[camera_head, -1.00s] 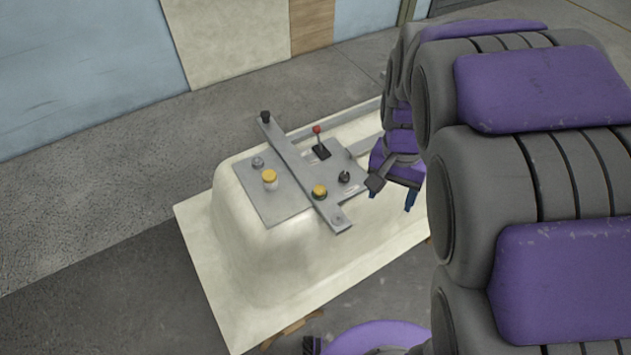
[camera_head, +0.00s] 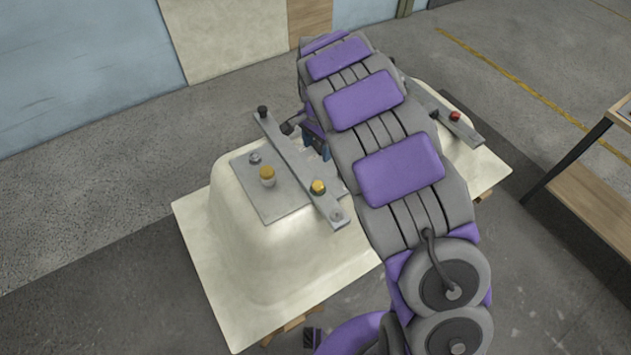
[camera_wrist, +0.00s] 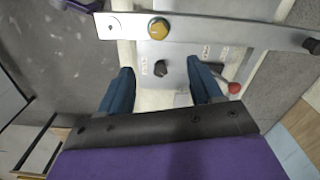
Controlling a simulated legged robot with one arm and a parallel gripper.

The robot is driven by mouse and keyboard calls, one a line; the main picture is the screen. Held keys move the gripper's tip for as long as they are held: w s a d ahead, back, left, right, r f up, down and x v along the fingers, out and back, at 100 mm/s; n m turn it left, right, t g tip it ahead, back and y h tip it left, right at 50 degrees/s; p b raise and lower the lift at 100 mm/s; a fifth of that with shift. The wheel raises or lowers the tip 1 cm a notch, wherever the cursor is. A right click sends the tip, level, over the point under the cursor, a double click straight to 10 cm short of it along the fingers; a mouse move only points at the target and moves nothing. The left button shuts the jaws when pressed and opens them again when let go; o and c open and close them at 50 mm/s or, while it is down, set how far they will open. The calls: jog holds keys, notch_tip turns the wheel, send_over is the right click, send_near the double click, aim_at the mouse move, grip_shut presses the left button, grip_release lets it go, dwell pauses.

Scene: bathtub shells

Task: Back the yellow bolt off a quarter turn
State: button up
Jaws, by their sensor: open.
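The yellow bolt (camera_head: 318,187) sits on the near end of a grey bar (camera_head: 291,158) that crosses a grey plate on a cream tub shell. In the wrist view the yellow bolt (camera_wrist: 158,28) is on the bar, beyond my fingertips and apart from them. My gripper (camera_wrist: 162,82) is open, its two blue fingers pointing toward the bar with nothing held. A black knob (camera_wrist: 160,68) shows between the fingers. In the head view my gripper (camera_head: 317,148) is just right of the bar, partly hidden by my arm.
A black knob (camera_head: 262,110) is on the bar's far end. A red-balled lever (camera_wrist: 234,88) stands close beside the right finger. The cream tub shell (camera_head: 240,245) has a bare near side. A wooden-topped table (camera_head: 590,195) stands right.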

send_near(318, 184)
jog(key=f+b, duration=0.1)
jog(key=f, duration=0.1)
jog(key=a+f+b, duration=0.1)
jog(key=f, duration=0.1)
jog(key=shift+f, duration=0.25)
jog(key=f, duration=0.1)
jog(key=d+f, duration=0.1)
jog(key=f, duration=0.1)
jog(key=shift+d+f+b, duration=0.25)
jog(key=shift+f+b, duration=0.1)
jog(key=shift+a+f, duration=0.1)
jog(key=shift+f, duration=0.1)
jog(key=shift+a, duration=0.35)
jog(key=shift+c, duration=1.3)
jog(key=shift+d, duration=0.25)
jog(key=c, duration=0.8)
jog(key=shift+a, duration=0.1)
